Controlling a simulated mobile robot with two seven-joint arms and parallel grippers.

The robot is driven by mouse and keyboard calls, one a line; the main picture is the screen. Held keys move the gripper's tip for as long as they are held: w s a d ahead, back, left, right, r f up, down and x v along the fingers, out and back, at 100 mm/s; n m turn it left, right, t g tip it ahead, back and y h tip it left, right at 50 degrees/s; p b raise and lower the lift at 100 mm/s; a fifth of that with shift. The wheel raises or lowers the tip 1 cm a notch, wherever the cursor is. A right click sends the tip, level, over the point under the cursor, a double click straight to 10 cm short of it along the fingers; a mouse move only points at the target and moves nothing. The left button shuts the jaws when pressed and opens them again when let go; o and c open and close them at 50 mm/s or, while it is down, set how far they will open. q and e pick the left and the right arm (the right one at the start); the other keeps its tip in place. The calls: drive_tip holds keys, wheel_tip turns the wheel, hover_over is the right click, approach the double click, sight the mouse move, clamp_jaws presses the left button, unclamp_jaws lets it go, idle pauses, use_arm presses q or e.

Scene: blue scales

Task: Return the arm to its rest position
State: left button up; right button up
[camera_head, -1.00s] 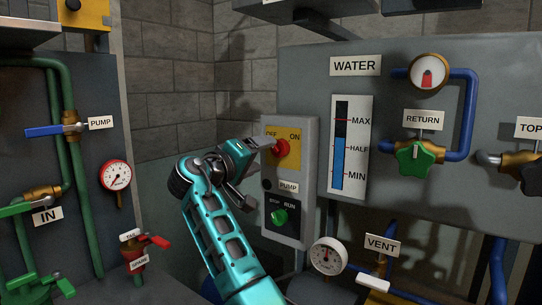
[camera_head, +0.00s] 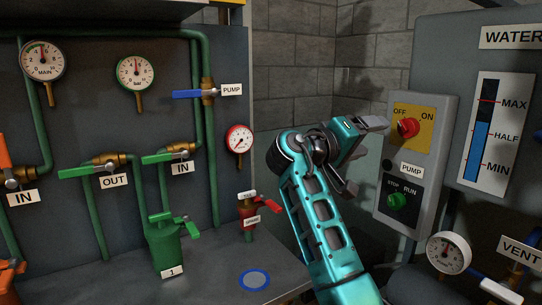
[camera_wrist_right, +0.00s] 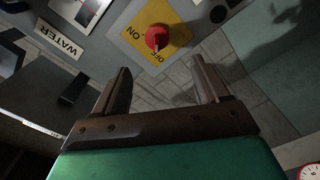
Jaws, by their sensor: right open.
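My right arm comes in from the lower middle in the head view, and its teal gripper (camera_head: 364,152) is open and empty. It is left of the grey pump switch box (camera_head: 442,150), its upper finger close to the box's left edge in the picture. The red OFF/ON knob (camera_head: 408,127) sits on a yellow plate on that box. In the right wrist view the open gripper (camera_wrist_right: 160,68) has nothing between its fingers. The red knob (camera_wrist_right: 157,37) shows beyond the fingertips, apart from them. My left gripper is not in view.
A green STOP/RUN knob (camera_head: 397,201) is lower on the box. A pressure gauge (camera_head: 448,253) and the VENT label (camera_head: 519,252) are at lower right. At left, a grey panel carries gauges, pipes and valves. A green canister (camera_head: 167,244) stands on the bench beside a blue ring (camera_head: 254,280).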

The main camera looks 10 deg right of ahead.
drive_tip(key=s+a+f+n+t+y, duration=0.25)
drive_tip(key=f+y, duration=0.25)
drive_tip(key=f, duration=1.2)
drive_tip(key=s+a+f+n+t+y, duration=0.15)
drive_tip(key=f+n+y, duration=0.3)
drive_tip(key=f, duration=1.25)
drive_tip(key=s+a+f+y, duration=0.2)
drive_tip(key=s+f+y, duration=0.1)
drive_tip(key=s, duration=0.5)
drive_tip(key=s+a+f+m+y, duration=0.1)
drive_tip(key=s+a+f+y, duration=0.1)
drive_tip(key=s+f, duration=0.4)
drive_tip(key=s+a+f+m+y, duration=0.1)
drive_tip(key=s+f+y, duration=0.3)
drive_tip(key=s, duration=0.6)
drive_tip(key=shift+s+a+f, duration=0.4)
drive_tip(key=shift+a, duration=0.35)
